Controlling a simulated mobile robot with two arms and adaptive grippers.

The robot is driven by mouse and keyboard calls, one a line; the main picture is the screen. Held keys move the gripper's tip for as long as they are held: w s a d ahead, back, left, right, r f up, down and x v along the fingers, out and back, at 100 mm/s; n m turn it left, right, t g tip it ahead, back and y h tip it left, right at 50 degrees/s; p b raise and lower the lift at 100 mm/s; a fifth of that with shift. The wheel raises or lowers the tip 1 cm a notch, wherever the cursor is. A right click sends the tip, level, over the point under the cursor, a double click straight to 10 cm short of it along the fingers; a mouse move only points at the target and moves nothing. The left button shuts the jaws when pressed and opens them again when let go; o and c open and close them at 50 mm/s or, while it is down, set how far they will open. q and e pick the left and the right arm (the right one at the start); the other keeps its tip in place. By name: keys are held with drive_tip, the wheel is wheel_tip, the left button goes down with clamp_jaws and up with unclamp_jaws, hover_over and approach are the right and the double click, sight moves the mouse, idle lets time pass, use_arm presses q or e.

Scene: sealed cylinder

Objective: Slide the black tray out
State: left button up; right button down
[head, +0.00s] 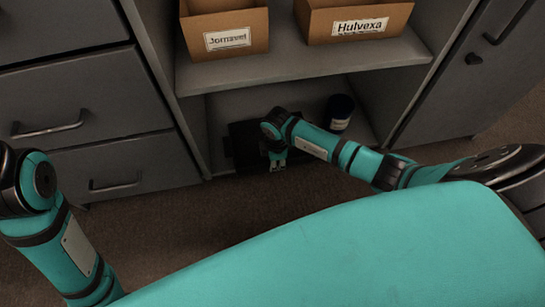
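The black tray (243,136) sits on the bottom level of the open cabinet bay, low in the middle of the head view. My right arm reaches in from the right, and its gripper (277,160) is at the front of the tray, covering part of it. The fingers are small and dark here, so I cannot tell whether they are open, shut or touching the tray. My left arm shows at the lower left, but its gripper is out of the picture.
A dark cylinder (338,113) with a pale label stands on the bottom level, right of the tray, behind my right arm. The shelf (300,64) above holds two labelled cardboard bins (225,27) (355,20). Drawers (110,123) stand left, a cabinet door (450,80) right.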

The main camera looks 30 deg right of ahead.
idle(0.3)
drive_tip(key=c, duration=1.4)
unclamp_jaws()
wheel_tip(320, 180, up, 8)
drive_tip(key=shift+f, duration=0.25)
